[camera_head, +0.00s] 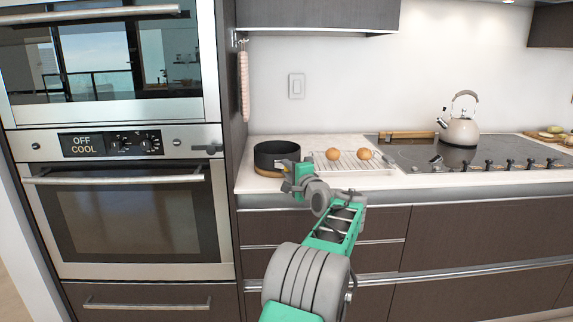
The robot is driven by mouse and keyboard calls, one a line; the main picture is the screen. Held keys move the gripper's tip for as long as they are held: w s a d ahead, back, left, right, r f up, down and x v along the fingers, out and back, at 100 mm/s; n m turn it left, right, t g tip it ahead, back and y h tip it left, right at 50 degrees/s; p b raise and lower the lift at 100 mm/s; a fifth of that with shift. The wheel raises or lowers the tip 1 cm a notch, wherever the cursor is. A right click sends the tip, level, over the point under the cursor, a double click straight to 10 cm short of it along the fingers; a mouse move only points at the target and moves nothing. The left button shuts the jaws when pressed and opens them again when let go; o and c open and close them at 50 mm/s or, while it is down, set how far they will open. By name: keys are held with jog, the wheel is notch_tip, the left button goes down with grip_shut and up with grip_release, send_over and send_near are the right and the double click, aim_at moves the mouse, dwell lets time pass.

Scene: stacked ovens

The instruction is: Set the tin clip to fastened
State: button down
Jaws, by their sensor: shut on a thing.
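A round dark tin (277,148) stands upright on the counter left of the wire rack, with a tan edge (266,174) showing under it. My gripper (287,178) is at the tin's front right side, reaching in from the lower right. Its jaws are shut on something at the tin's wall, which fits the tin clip. The clip is hidden behind the fingers, so I cannot tell whether it is fastened or loose.
A wire rack (342,160) with two brown round items (333,154) is close right of the tin. A kettle (461,131) stands on the black cooktop (420,155). Stacked ovens (130,215) and a tall side panel bound the left.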

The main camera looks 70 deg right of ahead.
dwell(0.4)
jog(key=c, duration=1.3)
grip_release()
jog(key=v, duration=0.7)
jog(key=shift+s+a+p, duration=0.15)
jog(key=shift+s+p, duration=0.2)
jog(key=shift+s, duration=0.05)
